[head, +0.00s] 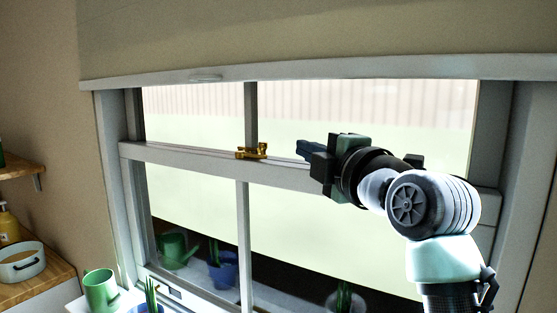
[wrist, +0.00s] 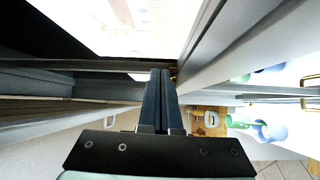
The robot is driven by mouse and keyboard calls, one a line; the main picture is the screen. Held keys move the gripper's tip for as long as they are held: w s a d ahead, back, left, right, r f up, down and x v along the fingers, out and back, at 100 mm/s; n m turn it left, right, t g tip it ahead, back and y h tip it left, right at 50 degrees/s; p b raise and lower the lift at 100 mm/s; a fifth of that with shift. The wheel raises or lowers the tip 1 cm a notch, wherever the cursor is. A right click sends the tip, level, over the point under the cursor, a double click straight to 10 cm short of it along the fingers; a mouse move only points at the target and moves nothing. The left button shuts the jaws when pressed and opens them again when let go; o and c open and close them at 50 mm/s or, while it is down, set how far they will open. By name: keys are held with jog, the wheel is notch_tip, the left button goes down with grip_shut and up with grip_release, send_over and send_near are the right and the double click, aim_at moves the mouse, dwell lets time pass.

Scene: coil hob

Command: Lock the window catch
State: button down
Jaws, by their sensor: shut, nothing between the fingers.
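The brass window catch (head: 252,151) sits on the meeting rail (head: 190,158) of the sash window, near the upright glazing bar. My gripper (head: 301,149) is to the right of the catch at about rail height, with its fingers pointing left toward it. A gap shows between the fingertips and the catch in the head view. In the wrist view my gripper's fingers (wrist: 160,76) are closed together and empty. A small bit of brass shows just beyond the fingertips there; most of the catch is hidden by the fingers.
A roller blind (head: 300,40) hangs over the top of the window. A white pot (head: 22,263) sits on the wooden counter (head: 55,277). The space in front of the left rail is clear.

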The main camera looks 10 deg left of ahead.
jog(key=d, duration=0.2)
jog(key=shift+w+d+r, duration=0.1)
jog(key=shift+w+d, duration=0.05)
jog(key=shift+d, duration=0.25)
jog(key=s+r+m+t+h, duration=0.4)
jog(key=s+m+t, duration=0.1)
jog(key=s+m, duration=0.6)
jog(key=s+r+m+t+h, duration=0.5)
jog(key=s+m+t, duration=0.1)
jog(key=s+m, duration=0.6)
jog(key=shift+s+a, duration=0.4)
jog(key=shift+s, duration=0.65)
